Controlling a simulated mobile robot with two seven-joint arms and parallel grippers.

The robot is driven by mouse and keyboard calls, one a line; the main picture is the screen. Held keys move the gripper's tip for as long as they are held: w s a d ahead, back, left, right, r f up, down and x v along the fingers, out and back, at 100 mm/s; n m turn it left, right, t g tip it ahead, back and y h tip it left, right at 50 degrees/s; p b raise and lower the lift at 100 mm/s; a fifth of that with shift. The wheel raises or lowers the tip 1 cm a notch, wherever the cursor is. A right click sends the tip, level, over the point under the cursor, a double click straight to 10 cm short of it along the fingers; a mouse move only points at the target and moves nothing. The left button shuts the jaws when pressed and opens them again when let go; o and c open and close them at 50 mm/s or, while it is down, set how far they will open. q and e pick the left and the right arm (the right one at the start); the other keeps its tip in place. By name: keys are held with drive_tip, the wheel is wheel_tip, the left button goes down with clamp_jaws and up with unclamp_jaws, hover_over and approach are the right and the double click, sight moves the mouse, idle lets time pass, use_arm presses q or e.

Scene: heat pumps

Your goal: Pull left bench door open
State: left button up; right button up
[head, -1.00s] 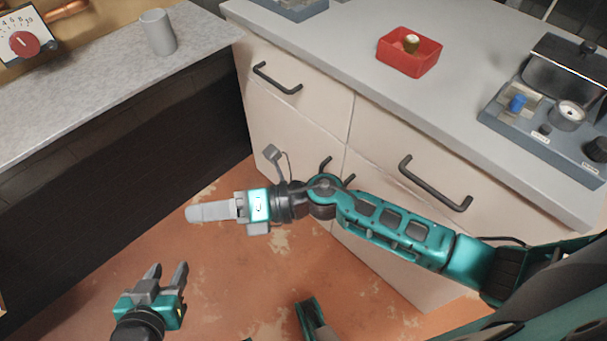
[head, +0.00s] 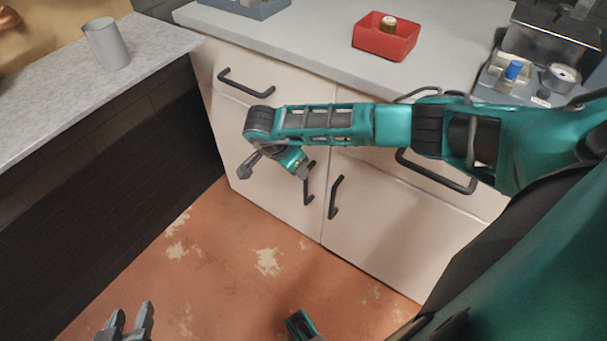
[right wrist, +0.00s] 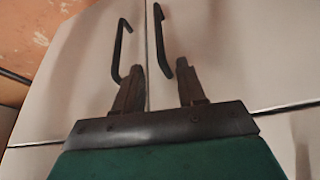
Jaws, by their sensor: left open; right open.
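The left bench door (head: 270,190) is a cream panel below a drawer and looks shut. Its black upright bar handle (head: 308,190) is near its right edge, beside the right door's handle (head: 335,197). My right gripper (head: 303,170) is at the upper part of the left door's handle, partly hidden behind my own arm. In the right wrist view its two fingers (right wrist: 159,88) are spread, with two dark bar handles (right wrist: 122,48) close beyond the tips; I cannot tell whether they touch. My left gripper (head: 130,320) is open and empty at the bottom left, above the floor.
A red bin (head: 385,38) and grey equipment (head: 535,75) stand on the bench top (head: 290,40). A grey cup (head: 106,45) stands on the speckled left counter (head: 60,100). Drawer handles (head: 245,82) jut out above the doors. The floor (head: 230,270) before the doors is clear.

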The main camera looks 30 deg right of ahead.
drive_tip(key=b+x, duration=0.3)
drive_tip(key=x, duration=0.7)
drive_tip(key=shift+a, duration=0.15)
drive_tip(key=shift+c, duration=0.9)
clamp_jaws()
